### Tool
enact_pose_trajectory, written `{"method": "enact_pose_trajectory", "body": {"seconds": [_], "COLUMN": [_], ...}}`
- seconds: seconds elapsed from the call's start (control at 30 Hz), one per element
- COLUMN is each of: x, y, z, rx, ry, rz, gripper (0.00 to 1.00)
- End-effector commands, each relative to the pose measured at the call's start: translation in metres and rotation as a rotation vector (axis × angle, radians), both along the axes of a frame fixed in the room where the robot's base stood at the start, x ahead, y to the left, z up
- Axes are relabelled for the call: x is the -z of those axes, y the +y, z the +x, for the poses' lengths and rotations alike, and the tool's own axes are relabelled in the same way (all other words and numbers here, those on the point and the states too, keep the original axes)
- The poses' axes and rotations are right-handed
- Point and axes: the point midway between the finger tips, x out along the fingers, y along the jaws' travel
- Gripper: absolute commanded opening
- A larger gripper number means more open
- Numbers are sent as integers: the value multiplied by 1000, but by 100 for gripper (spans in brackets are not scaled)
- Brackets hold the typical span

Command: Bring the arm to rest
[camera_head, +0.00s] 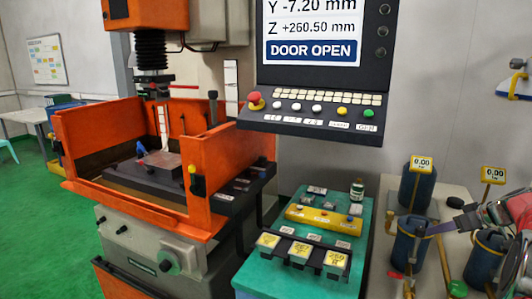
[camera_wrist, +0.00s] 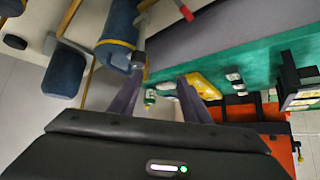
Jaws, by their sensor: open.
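My gripper (camera_head: 441,216) shows at the right edge of the head view, held out over the grey table with the blue containers. In the wrist view my gripper (camera_wrist: 160,84) has its two grey fingers spread apart, with nothing between them. The dark gripper body fills the bottom of that view, with a lit white and green light on it. Most of my arm is outside the head view.
Blue containers (camera_head: 418,188) with yellow 0.00 displays stand near my gripper. A green table (camera_head: 330,268) holds a yellow tray (camera_head: 322,218) and several labelled blocks. The orange-walled machine (camera_head: 90,135) is at left. Its control panel (camera_head: 310,118) reads DOOR OPEN. Green floor (camera_head: 35,215) is clear at far left.

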Motion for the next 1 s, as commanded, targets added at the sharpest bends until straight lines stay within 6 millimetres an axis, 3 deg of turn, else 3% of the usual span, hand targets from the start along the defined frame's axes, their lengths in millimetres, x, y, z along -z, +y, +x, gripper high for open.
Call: {"method": "enact_pose_trajectory", "body": {"seconds": [0.27, 0.47, 0.63, 0.77, 1.0], "x": [9, 38, 62, 67, 60], "y": [-1, 2, 13, 35, 92], "z": [-3, -19, -43, -66, -104], "rx": [96, 188, 289, 372, 485], "ry": [54, 146, 252, 340, 466], "rz": [74, 148, 215, 250, 267], "gripper": [43, 43, 43, 43, 43]}}
